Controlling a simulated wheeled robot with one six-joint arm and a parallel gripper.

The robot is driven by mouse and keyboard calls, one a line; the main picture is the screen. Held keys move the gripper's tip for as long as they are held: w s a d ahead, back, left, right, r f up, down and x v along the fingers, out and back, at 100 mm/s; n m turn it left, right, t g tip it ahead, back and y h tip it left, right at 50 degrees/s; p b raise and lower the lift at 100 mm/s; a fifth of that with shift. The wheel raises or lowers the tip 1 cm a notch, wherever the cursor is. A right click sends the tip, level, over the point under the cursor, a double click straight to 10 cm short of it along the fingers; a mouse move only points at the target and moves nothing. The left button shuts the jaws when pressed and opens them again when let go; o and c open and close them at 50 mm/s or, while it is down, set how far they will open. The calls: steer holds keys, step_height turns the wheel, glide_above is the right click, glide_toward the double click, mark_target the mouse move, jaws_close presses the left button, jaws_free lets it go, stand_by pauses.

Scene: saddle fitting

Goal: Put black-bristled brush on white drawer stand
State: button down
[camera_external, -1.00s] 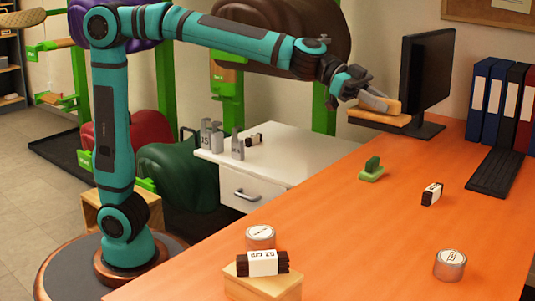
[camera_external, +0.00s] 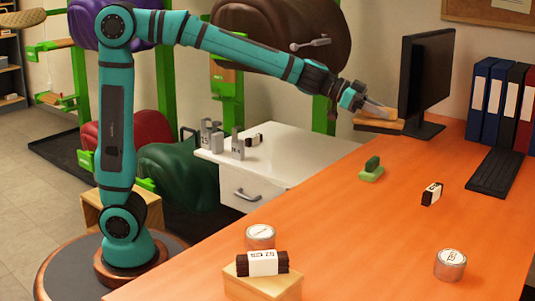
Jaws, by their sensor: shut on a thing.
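My gripper (camera_external: 377,107) is at the back left of the orange desk, in front of the monitor. It is shut on a light wooden piece (camera_external: 376,115), which looks like the back of a brush. Its bristles are too small and too hidden to make out. A darker wooden piece (camera_external: 383,127) shows just below it; I cannot tell if they touch. The white drawer stand (camera_external: 295,160) is left of the desk. Its top carries metal pieces (camera_external: 237,146) and a small dark banded bundle (camera_external: 254,140); its right part is clear.
A green block (camera_external: 371,169), a dark banded bundle (camera_external: 432,194) and tins (camera_external: 260,237) (camera_external: 450,264) are on the desk (camera_external: 350,250). Another bundle (camera_external: 263,263) lies on a wooden box (camera_external: 262,287) at the front. The monitor (camera_external: 426,75) stands close behind my gripper.

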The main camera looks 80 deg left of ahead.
steer(key=w+a+f+n+t+y, duration=0.1)
steer(key=a+f+n+y, duration=0.3)
steer(key=a, duration=1)
steer(key=n+g+y, duration=0.4)
steer(key=n+y, duration=0.7)
steer(key=y, duration=0.1)
glide_above(291, 172)
steer(key=s+a, duration=0.2)
steer(key=shift+f, duration=15.1)
steer(key=shift+f, duration=0.15)
steer(key=c, duration=1.2)
jaws_free()
